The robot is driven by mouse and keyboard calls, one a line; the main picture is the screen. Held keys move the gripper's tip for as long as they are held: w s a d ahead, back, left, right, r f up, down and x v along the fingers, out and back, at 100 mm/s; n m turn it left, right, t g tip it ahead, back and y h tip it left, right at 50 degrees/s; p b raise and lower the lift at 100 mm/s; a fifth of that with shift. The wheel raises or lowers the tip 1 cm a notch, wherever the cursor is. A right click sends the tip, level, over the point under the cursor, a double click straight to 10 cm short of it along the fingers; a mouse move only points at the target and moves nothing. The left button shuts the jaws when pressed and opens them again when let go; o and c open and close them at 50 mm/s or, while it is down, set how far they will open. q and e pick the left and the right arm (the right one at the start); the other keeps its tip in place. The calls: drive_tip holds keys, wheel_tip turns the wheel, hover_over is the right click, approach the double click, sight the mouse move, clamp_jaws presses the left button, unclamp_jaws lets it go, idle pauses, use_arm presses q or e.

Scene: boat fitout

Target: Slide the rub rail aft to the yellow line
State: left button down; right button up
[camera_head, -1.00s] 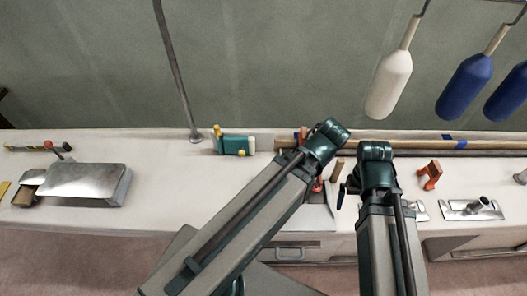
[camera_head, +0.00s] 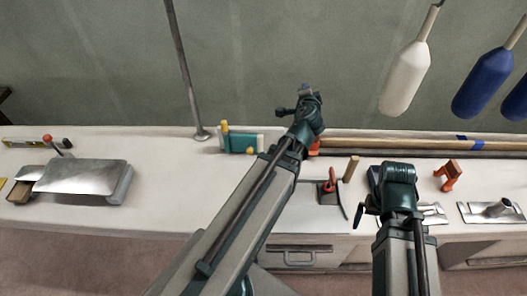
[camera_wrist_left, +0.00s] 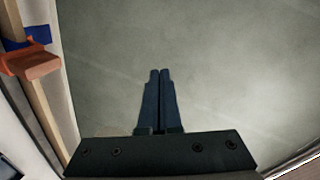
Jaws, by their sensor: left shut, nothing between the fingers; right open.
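The rub rail (camera_head: 400,145) is a long wooden strip along the back of the bench, with a blue band near its right part. Its left end is hidden behind my left arm. In the left wrist view a wooden strip (camera_wrist_left: 45,108) runs down the left side, with a blue band and an orange clamp (camera_wrist_left: 30,62) at its top. My left gripper (camera_wrist_left: 160,72) is shut and empty, apart from the strip, against the grey wall; in the head view it is above the bench's back edge (camera_head: 304,90). My right gripper (camera_head: 362,212) is open over the front edge. I cannot make out the yellow line.
A teal block with yellow parts (camera_head: 240,143) stands left of my left arm, beside a grey pole (camera_head: 188,80). A metal box (camera_head: 82,177) is at left. An orange clamp (camera_head: 449,174) and metal fittings (camera_head: 490,211) lie at right. Fenders (camera_head: 405,80) hang above.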

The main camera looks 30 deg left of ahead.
use_arm(q)
drive_tip(key=w+a+f+m+t+h+b, duration=0.2)
drive_tip(key=a+m+t+h+b, duration=0.3)
drive_tip(key=m, duration=0.8)
drive_tip(key=s+a+f+m+g+h+b, duration=0.25)
drive_tip(key=s+f+m+g+b, duration=0.35)
drive_tip(key=f, duration=0.5)
drive_tip(key=s+a+f+m+g+h+b, duration=0.2)
drive_tip(key=s+f+m+g+h, duration=0.25)
drive_tip(key=s+f, duration=0.45)
drive_tip(key=shift+t, duration=0.25)
drive_tip(key=b+x, duration=0.1)
drive_tip(key=x, duration=0.2)
drive_tip(key=b+x, duration=0.2)
drive_tip(key=x, duration=0.1)
drive_tip(key=a+b+x, duration=0.1)
drive_tip(key=b+x, duration=0.1)
drive_tip(key=x, duration=0.1)
drive_tip(key=shift+w+d+f, duration=0.15)
drive_tip(key=shift+w+f, duration=0.05)
drive_tip(key=shift+w, duration=0.2)
drive_tip(key=shift+b+x, duration=0.9)
drive_tip(key=shift+x, duration=0.2)
drive_tip(key=shift+w+d, duration=0.3)
drive_tip(key=shift+d, duration=0.15)
drive_tip(key=shift+w+d, duration=0.15)
drive_tip(key=shift+d, duration=0.1)
